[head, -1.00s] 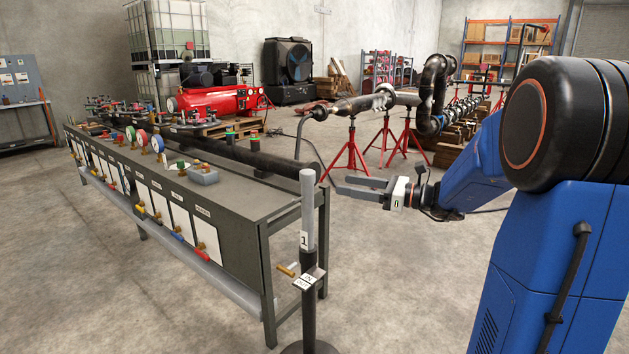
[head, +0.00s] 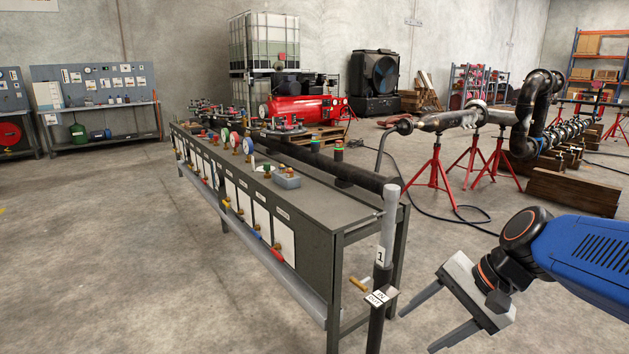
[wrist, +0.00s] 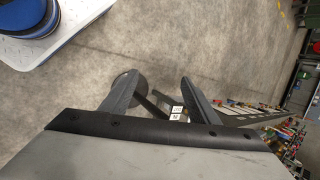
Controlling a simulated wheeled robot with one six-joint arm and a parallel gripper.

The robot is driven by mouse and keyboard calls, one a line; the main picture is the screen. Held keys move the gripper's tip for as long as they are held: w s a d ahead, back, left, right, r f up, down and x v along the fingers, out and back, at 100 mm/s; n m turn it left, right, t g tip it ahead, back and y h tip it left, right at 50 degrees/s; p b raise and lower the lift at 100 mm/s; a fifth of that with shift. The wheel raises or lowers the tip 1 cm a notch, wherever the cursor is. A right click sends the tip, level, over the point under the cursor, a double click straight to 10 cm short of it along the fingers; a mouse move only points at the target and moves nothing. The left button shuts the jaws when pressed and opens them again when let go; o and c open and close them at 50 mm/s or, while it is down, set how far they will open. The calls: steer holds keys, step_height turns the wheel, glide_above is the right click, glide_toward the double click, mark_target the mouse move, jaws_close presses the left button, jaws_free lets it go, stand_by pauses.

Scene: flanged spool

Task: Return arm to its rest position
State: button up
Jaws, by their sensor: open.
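My gripper (head: 424,322) is at the lower right of the head view, on the end of my blue arm. Its two grey fingers are spread apart with nothing between them, and they point down and left.
A long grey bench (head: 310,227) with gauges, valves and a dark pipe stands left of my gripper. Red stands (head: 435,178) carry piping behind. A timber block (head: 572,192) lies at right. A black hose (head: 470,213) runs over the floor. Open floor (head: 110,260) is at left.

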steer(key=s+d+f+n+t+h, duration=0.2)
steer(key=s+d+n+h, duration=0.4)
steer(key=s+d+n, duration=0.1)
steer(key=shift+s+d+n, duration=0.35)
steer(key=shift+d+n, duration=0.05)
steer(key=shift+n, duration=0.4)
